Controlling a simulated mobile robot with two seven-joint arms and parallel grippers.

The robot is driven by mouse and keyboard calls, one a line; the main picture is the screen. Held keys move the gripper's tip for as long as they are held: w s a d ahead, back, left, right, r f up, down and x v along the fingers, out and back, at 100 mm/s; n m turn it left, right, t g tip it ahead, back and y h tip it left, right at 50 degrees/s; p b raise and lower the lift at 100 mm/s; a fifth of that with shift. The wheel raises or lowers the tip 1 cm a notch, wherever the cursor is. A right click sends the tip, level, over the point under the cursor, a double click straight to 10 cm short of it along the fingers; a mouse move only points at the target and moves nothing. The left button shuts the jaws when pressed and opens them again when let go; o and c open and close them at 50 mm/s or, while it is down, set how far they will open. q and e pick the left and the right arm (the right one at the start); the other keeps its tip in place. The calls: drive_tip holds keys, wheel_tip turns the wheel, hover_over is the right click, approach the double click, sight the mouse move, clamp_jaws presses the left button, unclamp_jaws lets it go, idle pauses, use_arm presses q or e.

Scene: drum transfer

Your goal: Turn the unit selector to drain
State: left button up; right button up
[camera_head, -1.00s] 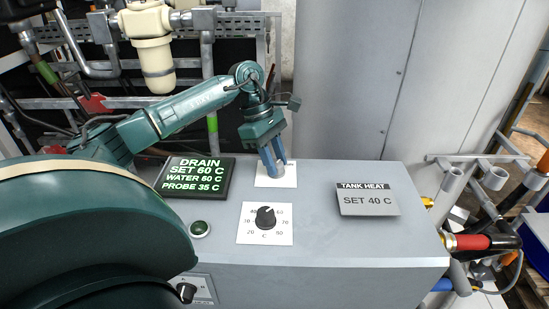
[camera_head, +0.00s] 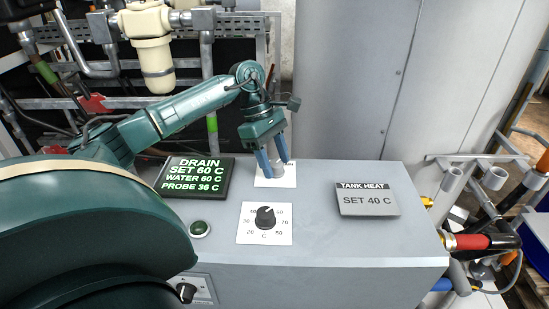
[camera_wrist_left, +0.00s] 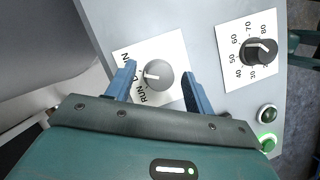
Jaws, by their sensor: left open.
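The unit selector is a round grey knob (camera_wrist_left: 160,75) on a white plate lettered RUN and, partly hidden, DRAIN. Its white mark points to the lettered side in the left wrist view. In the head view the knob (camera_head: 277,171) is partly hidden by a finger. My left gripper (camera_head: 276,165) is open, its blue fingers on either side of the knob and apart from it in the left wrist view (camera_wrist_left: 161,75). The black display (camera_head: 196,178) reads DRAIN, SET 60 C, WATER 60 C, PROBE 36 C. My right gripper is out of view.
A black temperature dial (camera_head: 265,217) sits in front of the selector, with a green button (camera_head: 200,229) to its left. A TANK HEAT sign (camera_head: 366,201) reads SET 40 C. Another small knob (camera_head: 187,292) is on the front face. The panel's right side is mostly clear.

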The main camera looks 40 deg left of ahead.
use_arm(q)
drive_tip(key=p+v, duration=0.1)
drive_tip(key=v, duration=1.2)
